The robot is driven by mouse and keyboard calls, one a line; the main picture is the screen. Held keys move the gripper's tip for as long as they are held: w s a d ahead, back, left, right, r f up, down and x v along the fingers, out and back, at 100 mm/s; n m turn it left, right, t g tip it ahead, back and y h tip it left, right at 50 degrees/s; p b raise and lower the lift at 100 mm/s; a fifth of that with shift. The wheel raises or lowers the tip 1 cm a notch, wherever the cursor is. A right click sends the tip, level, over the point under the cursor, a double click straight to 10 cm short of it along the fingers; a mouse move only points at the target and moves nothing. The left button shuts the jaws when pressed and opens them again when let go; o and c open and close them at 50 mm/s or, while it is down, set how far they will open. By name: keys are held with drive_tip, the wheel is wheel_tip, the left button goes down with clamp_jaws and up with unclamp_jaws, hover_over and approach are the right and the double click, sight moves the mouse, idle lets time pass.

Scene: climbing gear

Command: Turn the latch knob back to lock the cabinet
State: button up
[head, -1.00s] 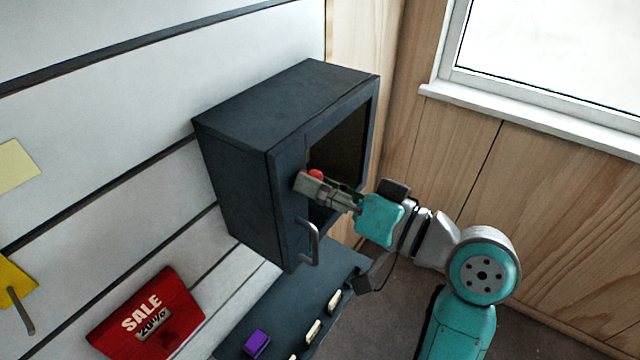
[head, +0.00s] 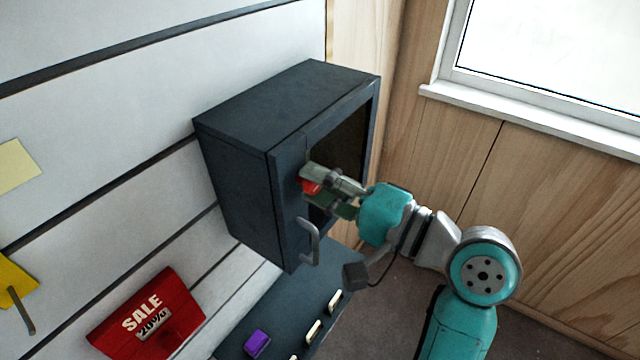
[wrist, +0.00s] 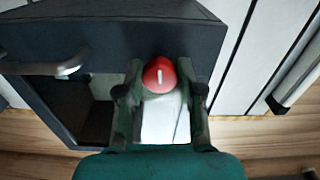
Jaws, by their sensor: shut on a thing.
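The red latch knob (wrist: 159,75) sits on the front frame of the dark cabinet (head: 232,168). In the wrist view a white line on the knob runs roughly along the direction of my fingers. My gripper (wrist: 160,92) is shut on the knob, one finger on each side of it. In the head view the gripper (head: 309,186) partly hides the knob, and a bit of red shows between the fingers. The cabinet's grey handle (head: 311,243) is below the knob, and it also shows in the wrist view (wrist: 62,67).
The cabinet hangs on a white slatted wall. A red SALE sign (head: 146,315) is at lower left. A window (head: 545,50) is at upper right.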

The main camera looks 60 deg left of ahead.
drive_tip(key=shift+m, duration=0.5)
drive_tip(key=o, duration=1.1)
drive_tip(key=shift+o, duration=0.2)
drive_tip(key=v, duration=1.2)
